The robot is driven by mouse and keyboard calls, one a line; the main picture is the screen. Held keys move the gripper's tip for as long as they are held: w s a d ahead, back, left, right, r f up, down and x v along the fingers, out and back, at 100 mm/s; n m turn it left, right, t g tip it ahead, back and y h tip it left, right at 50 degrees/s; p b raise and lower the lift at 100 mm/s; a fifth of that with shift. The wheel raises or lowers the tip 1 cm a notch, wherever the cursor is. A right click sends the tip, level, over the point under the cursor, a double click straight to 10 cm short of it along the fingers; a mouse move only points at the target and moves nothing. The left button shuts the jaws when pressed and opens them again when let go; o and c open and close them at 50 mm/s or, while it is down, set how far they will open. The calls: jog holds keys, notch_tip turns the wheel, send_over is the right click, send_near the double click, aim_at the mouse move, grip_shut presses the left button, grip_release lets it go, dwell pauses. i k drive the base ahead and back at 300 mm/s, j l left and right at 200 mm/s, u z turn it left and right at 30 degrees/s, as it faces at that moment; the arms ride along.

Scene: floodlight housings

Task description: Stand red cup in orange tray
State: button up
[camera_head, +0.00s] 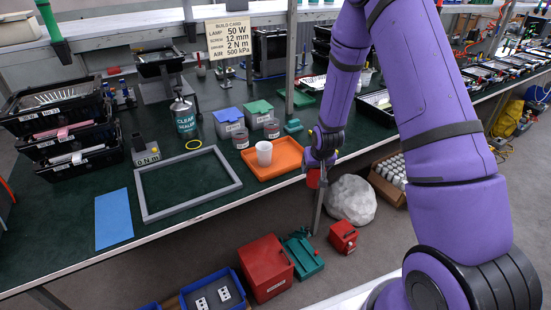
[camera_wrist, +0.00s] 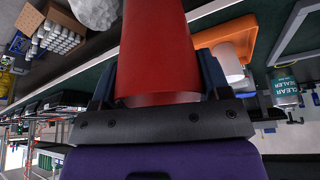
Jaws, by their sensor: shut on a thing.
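The red cup (camera_wrist: 157,45) fills the middle of the wrist view, between the two fingers of my gripper (camera_wrist: 158,82). My gripper is shut on it. In the head view, a small part of the red cup (camera_head: 313,179) shows below my gripper (camera_head: 321,163), just off the bench's front edge, right of the orange tray. The orange tray (camera_head: 287,165) lies on the green bench top near that edge and also shows in the wrist view (camera_wrist: 243,28). The red cup is apart from the tray. My wrist hides part of the cup in the head view.
A white cup (camera_head: 264,153) stands in the tray's left part. Two grey-red jars (camera_head: 240,139) and lidded boxes (camera_head: 228,121) stand behind the tray. A grey frame (camera_head: 187,184) lies to its left. A white sack (camera_head: 350,200) and red boxes (camera_head: 266,268) are on the floor below.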

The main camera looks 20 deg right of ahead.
aim_at(288, 155)
jog(key=i, duration=0.95)
